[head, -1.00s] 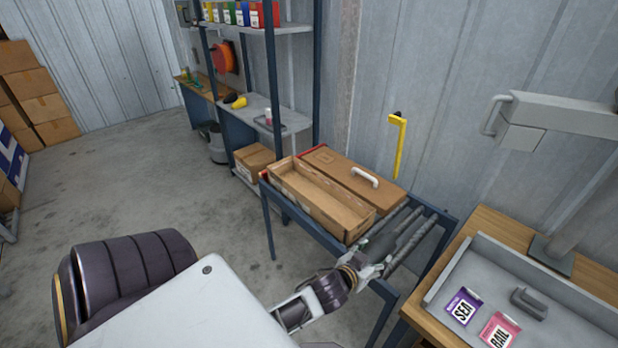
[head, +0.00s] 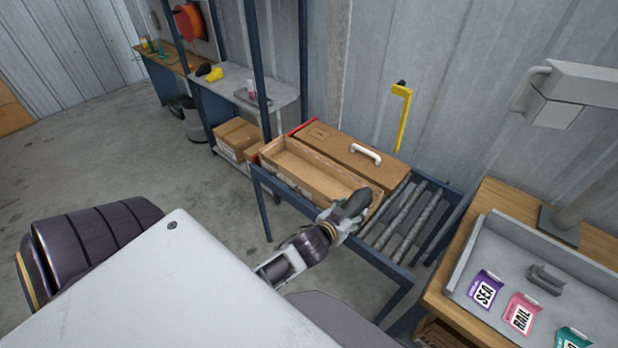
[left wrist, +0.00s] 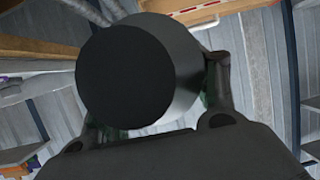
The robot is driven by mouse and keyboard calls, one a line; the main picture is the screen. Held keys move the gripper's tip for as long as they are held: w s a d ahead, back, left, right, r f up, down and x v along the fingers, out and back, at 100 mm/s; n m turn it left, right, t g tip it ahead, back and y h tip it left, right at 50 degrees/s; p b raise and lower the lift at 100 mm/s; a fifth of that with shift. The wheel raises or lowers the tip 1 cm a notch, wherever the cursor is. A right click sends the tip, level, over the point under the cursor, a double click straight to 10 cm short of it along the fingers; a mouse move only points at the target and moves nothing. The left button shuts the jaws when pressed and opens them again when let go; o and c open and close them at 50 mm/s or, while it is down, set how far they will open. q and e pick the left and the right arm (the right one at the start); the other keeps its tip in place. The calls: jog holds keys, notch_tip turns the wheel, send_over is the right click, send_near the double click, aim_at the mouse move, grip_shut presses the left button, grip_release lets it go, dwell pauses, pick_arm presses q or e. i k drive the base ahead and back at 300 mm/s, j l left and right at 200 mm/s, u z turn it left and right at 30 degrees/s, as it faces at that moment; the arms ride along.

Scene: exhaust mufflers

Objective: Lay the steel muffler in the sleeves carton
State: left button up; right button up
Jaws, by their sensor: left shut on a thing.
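The steel muffler (head: 354,203) is a dark grey cylinder in my left gripper (head: 344,214), at the right end of the open carton. In the left wrist view the muffler's round dark end (left wrist: 125,75) fills the middle, with a finger of my left gripper (left wrist: 155,108) on each side. An open, long brown carton (head: 290,179) stands on the roller stand; its visible inside looks empty. I cannot read a label that names it the sleeves carton. Whether the muffler touches the carton is unclear. My right gripper is not in view.
Bare rollers (head: 405,215) lie to the right. A workbench (head: 455,285) with a grey tray and coloured cards is at far right. A yellow post (head: 402,118) rises behind.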

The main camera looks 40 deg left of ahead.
aim_at(296, 171)
jog(key=i+j, duration=0.2)
jog(key=j, duration=0.2)
jog(key=i+j, duration=0.2)
jog(key=j, duration=0.15)
jog(key=i+j, duration=0.35)
jog(key=i, duration=0.2)
